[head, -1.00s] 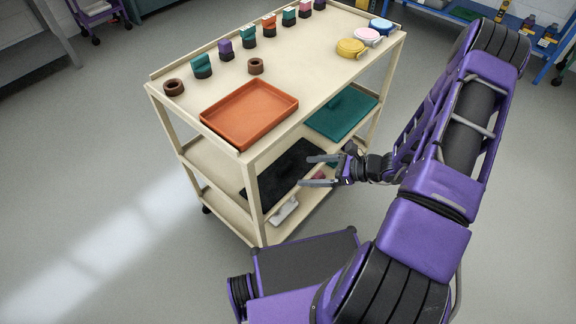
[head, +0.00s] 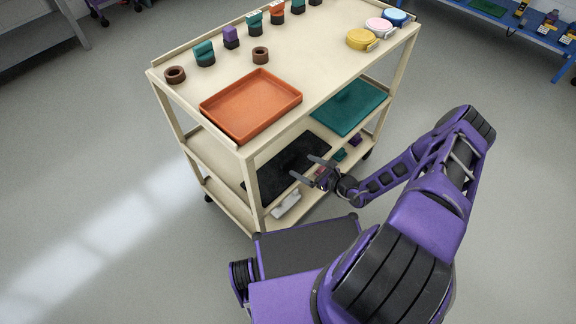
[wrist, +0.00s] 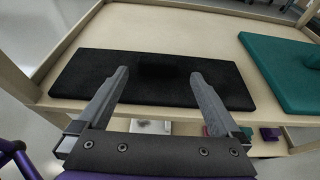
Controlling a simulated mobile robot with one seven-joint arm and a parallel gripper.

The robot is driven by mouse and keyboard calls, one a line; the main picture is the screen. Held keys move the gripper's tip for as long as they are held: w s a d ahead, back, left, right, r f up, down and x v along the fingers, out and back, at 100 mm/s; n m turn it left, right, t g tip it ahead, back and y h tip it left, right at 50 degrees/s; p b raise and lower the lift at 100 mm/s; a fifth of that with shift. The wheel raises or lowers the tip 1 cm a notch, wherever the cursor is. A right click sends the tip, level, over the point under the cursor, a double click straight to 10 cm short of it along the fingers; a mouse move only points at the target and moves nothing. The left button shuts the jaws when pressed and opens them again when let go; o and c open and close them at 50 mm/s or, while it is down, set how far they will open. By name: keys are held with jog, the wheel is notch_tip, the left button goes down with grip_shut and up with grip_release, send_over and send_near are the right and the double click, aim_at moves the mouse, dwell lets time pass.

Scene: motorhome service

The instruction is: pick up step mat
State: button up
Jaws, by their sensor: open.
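The step mat looks to be the black flat mat (head: 282,165) lying on the cart's middle shelf, left of a teal mat. In the wrist view the black mat (wrist: 155,72) lies flat, its near edge close to the shelf's front edge. My gripper (head: 309,168) is at the open side of the cart by the mat's front right part. In the wrist view my gripper (wrist: 160,80) is open and empty, with its two fingers reaching over the near part of the mat. I cannot tell the height gap between fingers and mat.
The teal mat (head: 350,106) lies on the same shelf to the right, also in the wrist view (wrist: 285,68). Above is the cart's top with an orange tray (head: 250,106). Small items, including a white one (head: 287,205), lie on the bottom shelf. Cart posts stand at the corners.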

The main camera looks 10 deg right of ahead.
aim_at(289, 160)
jog(key=x, duration=0.3)
jog(key=shift+w+a+f, duration=0.1)
jog(key=shift+w, duration=0.1)
jog(key=shift+f+b+x, duration=0.2)
jog(key=shift+b+x, duration=0.4)
jog(key=shift+x, duration=2.05)
jog(key=shift+s+a, duration=0.1)
jog(key=shift+s, duration=0.05)
jog(key=shift+c, duration=0.3)
jog(key=c, duration=1)
jog(key=shift+r, duration=0.2)
